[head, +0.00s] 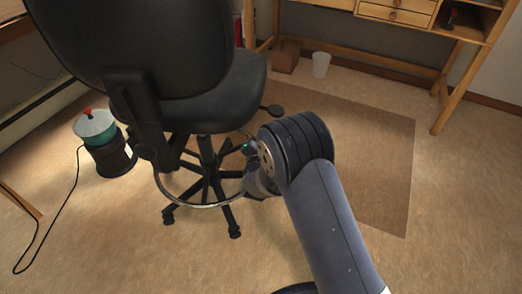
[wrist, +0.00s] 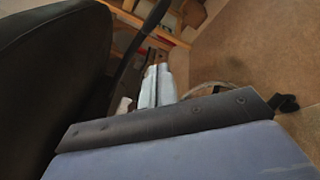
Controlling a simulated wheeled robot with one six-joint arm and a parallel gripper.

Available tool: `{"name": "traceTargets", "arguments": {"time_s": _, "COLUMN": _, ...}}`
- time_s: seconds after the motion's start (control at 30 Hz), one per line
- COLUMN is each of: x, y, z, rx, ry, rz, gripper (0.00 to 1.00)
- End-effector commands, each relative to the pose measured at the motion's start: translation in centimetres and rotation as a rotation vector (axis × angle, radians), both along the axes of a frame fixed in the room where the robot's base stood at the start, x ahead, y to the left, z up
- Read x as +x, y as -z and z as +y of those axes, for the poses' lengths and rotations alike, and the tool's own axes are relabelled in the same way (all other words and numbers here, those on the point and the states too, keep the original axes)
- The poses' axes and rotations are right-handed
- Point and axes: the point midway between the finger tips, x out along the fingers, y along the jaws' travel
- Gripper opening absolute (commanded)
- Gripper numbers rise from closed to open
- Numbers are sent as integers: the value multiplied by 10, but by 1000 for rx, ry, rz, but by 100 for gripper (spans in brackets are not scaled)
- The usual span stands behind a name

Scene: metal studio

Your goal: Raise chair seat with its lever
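The black office chair has its seat (head: 215,98) in the upper left of the head view, its backrest toward me. A dark lever with a paddle end (head: 272,111) sticks out to the right from under the seat. My gripper (head: 250,149) is below the seat's right edge, lower and left of the paddle, partly hidden by my wrist. In the wrist view my gripper's pale fingers (wrist: 157,83) lie close side by side and look shut, with nothing seen between them. A dark rod (wrist: 143,42), likely the lever, passes just left of them; contact cannot be told.
The chair's metal foot ring (head: 190,204) and wheeled base (head: 232,222) are below my gripper. A green and black canister (head: 110,155) with a cord stands at left. A white cup (head: 320,64) and wooden desk (head: 398,14) are behind. Floor at right is clear.

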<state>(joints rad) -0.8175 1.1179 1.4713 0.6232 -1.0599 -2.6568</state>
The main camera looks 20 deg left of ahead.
Motion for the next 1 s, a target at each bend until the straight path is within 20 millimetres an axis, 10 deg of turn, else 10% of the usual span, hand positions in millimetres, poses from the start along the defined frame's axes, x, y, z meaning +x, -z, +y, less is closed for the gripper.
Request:
{"name": "traceTargets", "arguments": {"time_s": 0.33, "x": 45, "y": -13, "z": -5, "rx": 2, "ry": 2, "rz": 1, "gripper": 0}}
{"name": "traceTargets", "arguments": {"time_s": 1.0, "x": 50, "y": -28, "z": -8, "rx": 1, "ry": 0, "rz": 2, "gripper": 0}}
